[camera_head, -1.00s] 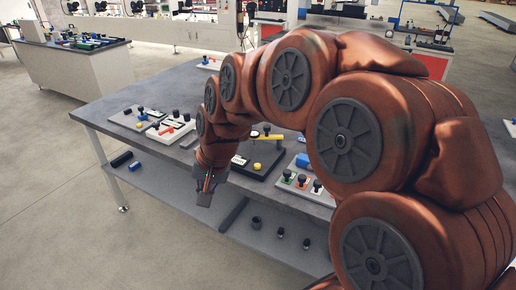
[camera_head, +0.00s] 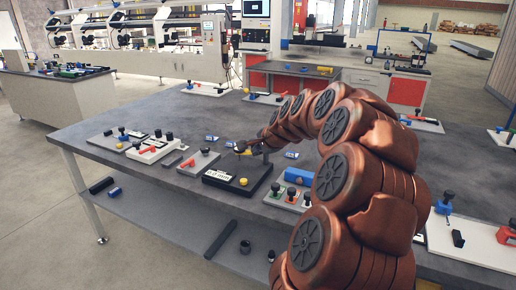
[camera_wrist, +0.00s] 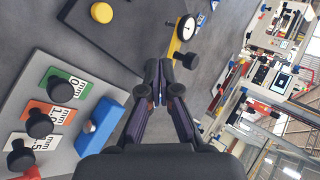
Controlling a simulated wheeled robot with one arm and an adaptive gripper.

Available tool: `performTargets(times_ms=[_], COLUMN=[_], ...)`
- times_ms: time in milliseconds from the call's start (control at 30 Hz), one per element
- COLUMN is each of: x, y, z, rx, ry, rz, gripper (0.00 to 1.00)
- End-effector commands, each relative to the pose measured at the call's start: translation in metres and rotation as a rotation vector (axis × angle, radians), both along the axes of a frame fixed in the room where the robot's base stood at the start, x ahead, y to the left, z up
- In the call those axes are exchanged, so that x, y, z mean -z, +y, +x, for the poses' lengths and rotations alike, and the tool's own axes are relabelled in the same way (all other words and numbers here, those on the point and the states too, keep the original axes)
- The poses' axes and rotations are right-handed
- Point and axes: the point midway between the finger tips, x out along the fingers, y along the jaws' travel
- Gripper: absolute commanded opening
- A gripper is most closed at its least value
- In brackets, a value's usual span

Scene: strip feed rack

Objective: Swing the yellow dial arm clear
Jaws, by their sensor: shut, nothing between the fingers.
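The yellow dial arm (camera_wrist: 177,40) shows in the wrist view just beyond my fingertips, with a round white-faced dial (camera_wrist: 186,28) on it and black knobs nearby. My gripper (camera_wrist: 160,75) is shut and empty, its fingertips close to the arm. I cannot tell whether they touch it. The black base (camera_wrist: 108,32) lies beside it with a yellow knob (camera_wrist: 101,12). In the head view the base (camera_head: 254,184) sits on the grey table with its yellow knob (camera_head: 243,182) at the front. There my gripper (camera_head: 242,149) is above the base's rear and mostly hides the dial arm.
A pale plate with green, orange and white labels and black knobs (camera_wrist: 38,122) stands beside the base, with a blue block (camera_wrist: 99,128). Left of the base are plates with red handles (camera_head: 196,163). Bare tabletop (camera_head: 190,115) lies behind.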

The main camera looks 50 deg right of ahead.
Motion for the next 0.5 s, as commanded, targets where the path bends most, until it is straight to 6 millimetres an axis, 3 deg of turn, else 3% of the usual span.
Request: performTargets(times_ms=[500], x=[0.042], y=[-0.017], z=[0.053], rx=[-0.002], ry=[-0.001], rz=[-0.004], gripper=[0.0])
